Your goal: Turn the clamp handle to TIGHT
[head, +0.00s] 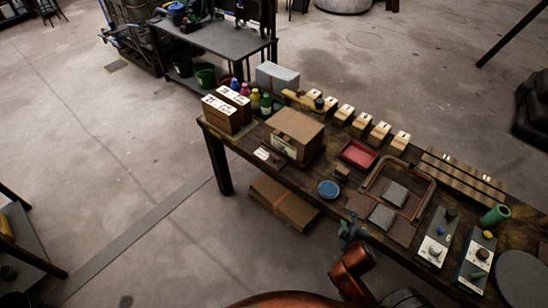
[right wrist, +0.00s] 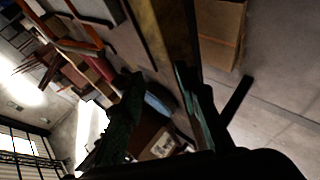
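I cannot make out for sure which part is the clamp handle or read a TIGHT mark. Two grey control boxes with knobs stand at the right of the table: a left one (head: 437,238) and a right one (head: 477,262) with a yellow knob and a green part. My right gripper (head: 352,228) is at the table's front edge, left of both boxes and apart from them. In the right wrist view its two fingers (right wrist: 158,74) are spread with nothing held between them. My left gripper is not in view.
The wooden table (head: 335,213) holds a cardboard box (head: 295,133), a red tray (head: 358,154), a blue dish (head: 329,189), a wire frame (head: 424,188) with grey pads and several wooden blocks. A green cylinder (head: 495,215) and a dark disc (head: 522,279) are near the control boxes.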

